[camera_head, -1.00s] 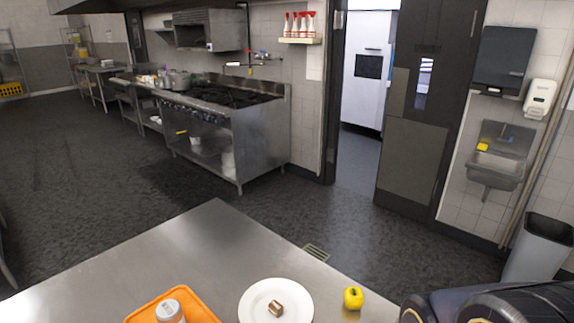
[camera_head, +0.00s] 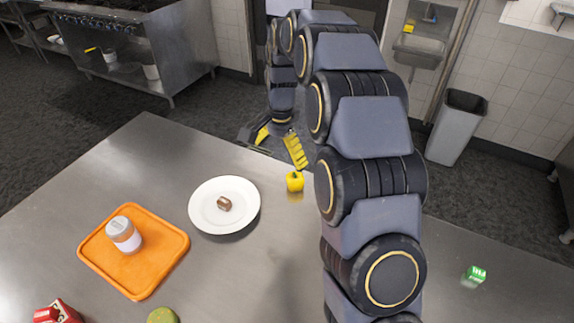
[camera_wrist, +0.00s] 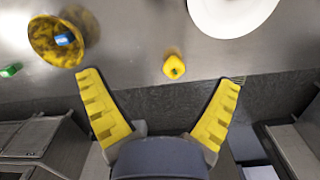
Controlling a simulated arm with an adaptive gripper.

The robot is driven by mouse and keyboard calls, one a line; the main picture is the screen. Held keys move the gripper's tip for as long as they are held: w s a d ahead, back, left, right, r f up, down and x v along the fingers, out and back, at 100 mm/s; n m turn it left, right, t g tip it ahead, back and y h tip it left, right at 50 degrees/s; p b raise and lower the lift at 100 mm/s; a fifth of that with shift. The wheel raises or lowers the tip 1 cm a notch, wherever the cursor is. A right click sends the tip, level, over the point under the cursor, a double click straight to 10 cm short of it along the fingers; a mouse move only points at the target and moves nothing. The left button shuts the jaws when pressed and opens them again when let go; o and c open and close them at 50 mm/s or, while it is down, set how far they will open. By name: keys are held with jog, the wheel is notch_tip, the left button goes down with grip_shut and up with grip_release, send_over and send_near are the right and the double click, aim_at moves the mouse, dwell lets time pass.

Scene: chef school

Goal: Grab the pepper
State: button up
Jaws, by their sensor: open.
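The yellow pepper (camera_head: 295,182) stands on the steel table near its far edge, just right of the white plate (camera_head: 201,210). It also shows in the wrist view (camera_wrist: 174,67), between and slightly beyond the two yellow fingers. My gripper (camera_head: 279,143) is at the table's far edge, behind the pepper in the head view. Its fingers are spread wide and empty in the wrist view (camera_wrist: 162,78). The pepper is apart from both fingers.
A small brown piece (camera_head: 224,203) lies on the plate. An orange tray (camera_head: 150,281) holds a jar (camera_head: 123,234). A green box (camera_head: 475,274) is at right. In the wrist view, a yellow-brown bowl (camera_wrist: 45,38) holds a blue item (camera_wrist: 65,39). Table around the pepper is clear.

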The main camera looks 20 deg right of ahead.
aim_at(296, 175)
jog(key=w+d+f+m, duration=0.2)
jog(key=w+f, duration=0.1)
jog(key=f, duration=0.1)
jog(key=w+d+f+m, duration=0.2)
jog(key=w+f, duration=0.1)
jog(key=f, duration=0.2)
jog(key=w+d+f+m, duration=0.2)
jog(key=w+f, duration=0.1)
jog(key=f, duration=0.1)
jog(key=shift+w+d+f+m+t+h, duration=0.25)
jog(key=shift+w+f+m+t+h, duration=0.05)
jog(key=shift+w+f, duration=0.05)
notch_tip(296, 175, down, 3)
jog(key=shift+d+r, duration=0.1)
jog(key=shift+r, duration=0.1)
jog(key=f, duration=0.3)
jog(key=d+f, duration=0.1)
jog(key=f, duration=0.1)
jog(key=shift+w+f, duration=0.1)
jog(key=shift+w, duration=0.05)
jog(key=shift+a, duration=0.1)
jog(key=c, duration=1.2)
